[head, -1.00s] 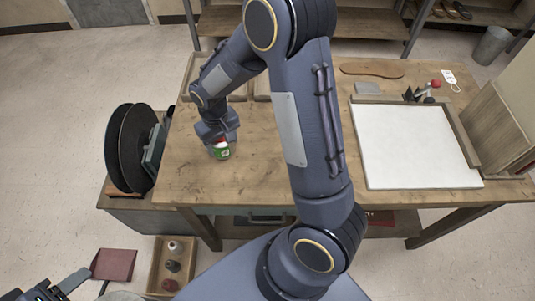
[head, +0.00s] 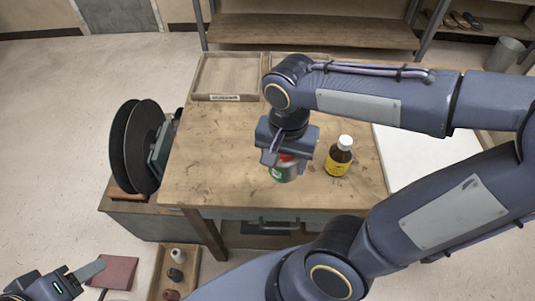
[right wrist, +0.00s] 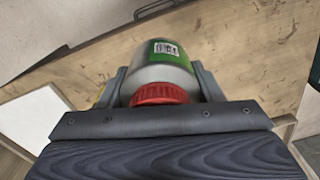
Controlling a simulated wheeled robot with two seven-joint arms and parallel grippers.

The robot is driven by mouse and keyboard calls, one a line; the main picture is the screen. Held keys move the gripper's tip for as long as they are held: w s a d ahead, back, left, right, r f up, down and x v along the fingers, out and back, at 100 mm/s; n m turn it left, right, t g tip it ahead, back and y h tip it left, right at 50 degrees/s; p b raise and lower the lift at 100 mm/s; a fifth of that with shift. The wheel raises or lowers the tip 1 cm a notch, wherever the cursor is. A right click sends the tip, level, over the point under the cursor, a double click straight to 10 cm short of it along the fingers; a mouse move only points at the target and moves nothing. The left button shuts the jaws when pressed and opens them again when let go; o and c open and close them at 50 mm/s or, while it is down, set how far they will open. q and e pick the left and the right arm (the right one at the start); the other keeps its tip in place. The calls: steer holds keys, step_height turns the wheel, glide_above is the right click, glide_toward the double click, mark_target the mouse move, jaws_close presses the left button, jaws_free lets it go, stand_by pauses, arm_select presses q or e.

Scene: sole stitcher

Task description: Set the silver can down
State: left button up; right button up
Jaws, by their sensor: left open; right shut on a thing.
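The silver can (head: 284,172) has a green label and a red cap. My right gripper (head: 287,153) is shut on it near the cap, above the middle of the wooden table (head: 215,165). In the right wrist view the can (right wrist: 158,72) sits between the two fingers, its red cap nearest the camera. I cannot tell whether its base touches the table. My left gripper (head: 78,279) is open and empty at the lower left, away from the table.
A brown bottle (head: 338,160) with a white cap stands just right of the can. A wooden tray (head: 228,97) lies at the back left and a white board (head: 408,150) at the right. Black discs (head: 140,150) stand left of the table. The table's left part is clear.

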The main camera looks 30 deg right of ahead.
steer(key=w+d+f, duration=0.1)
steer(key=w+f, duration=0.2)
steer(key=w, duration=0.1)
steer(key=w+d+f, duration=0.1)
steer(key=w+f, duration=0.2)
steer(key=w, duration=0.1)
steer(key=w+d+f, duration=0.1)
steer(key=w+f, duration=0.2)
steer(key=w, duration=0.1)
steer(key=shift+w, duration=0.25)
steer(key=shift+w+d+f, duration=0.1)
steer(key=shift+w+f, duration=0.05)
steer(key=shift+f, duration=0.8)
steer(key=shift+w+f, duration=0.1)
steer(key=shift+f, duration=0.8)
steer(key=shift+f+b, duration=0.2)
steer(key=shift+b, duration=0.15)
steer(key=o, duration=1.1)
steer(key=shift+o, duration=0.2)
